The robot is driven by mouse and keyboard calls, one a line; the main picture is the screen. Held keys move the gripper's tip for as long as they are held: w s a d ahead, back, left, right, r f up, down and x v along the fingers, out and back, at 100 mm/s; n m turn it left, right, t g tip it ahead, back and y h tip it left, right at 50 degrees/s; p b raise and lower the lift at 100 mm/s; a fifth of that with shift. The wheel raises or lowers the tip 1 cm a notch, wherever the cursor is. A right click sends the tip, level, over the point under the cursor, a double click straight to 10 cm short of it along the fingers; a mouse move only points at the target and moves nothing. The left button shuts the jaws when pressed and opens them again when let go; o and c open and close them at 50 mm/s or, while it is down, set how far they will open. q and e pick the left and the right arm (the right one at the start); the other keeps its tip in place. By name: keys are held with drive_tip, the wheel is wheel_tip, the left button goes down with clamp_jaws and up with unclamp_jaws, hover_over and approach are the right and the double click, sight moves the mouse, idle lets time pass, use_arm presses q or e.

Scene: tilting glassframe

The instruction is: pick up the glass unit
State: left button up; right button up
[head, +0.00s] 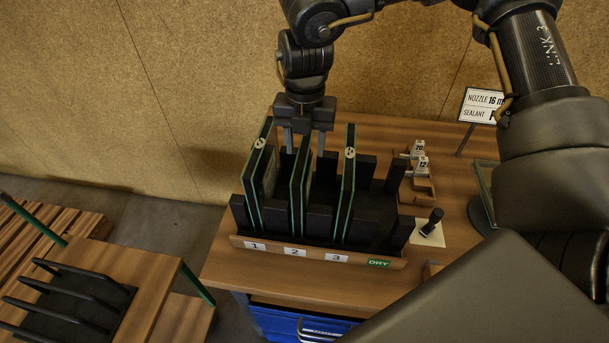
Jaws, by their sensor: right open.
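Three dark glass units with green edges stand upright in the black slotted rack (373,222) on the wooden table. The left unit (256,182) is over label 1, the middle unit (299,190) over label 2 and the right unit (346,192) over label 3. The left and right units each carry a round pale sticker. My right gripper (305,145) points down at the rack's far side, open, with one finger on either side of the middle unit's far upper end. I cannot tell whether they touch it. My left gripper is out of view.
A green DRY label (378,264) marks the rack's right front. Small numbered cards (420,163), a black stamp-like object (431,222) and a nozzle sign (482,105) are to the right. A second black rack (62,305) stands lower left. My arm covers the right side.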

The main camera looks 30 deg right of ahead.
drive_tip(key=shift+w+f, duration=0.1)
drive_tip(key=shift+f, duration=1.25)
clamp_jaws()
drive_tip(key=shift+w+r, duration=0.1)
drive_tip(key=shift+r, duration=0.05)
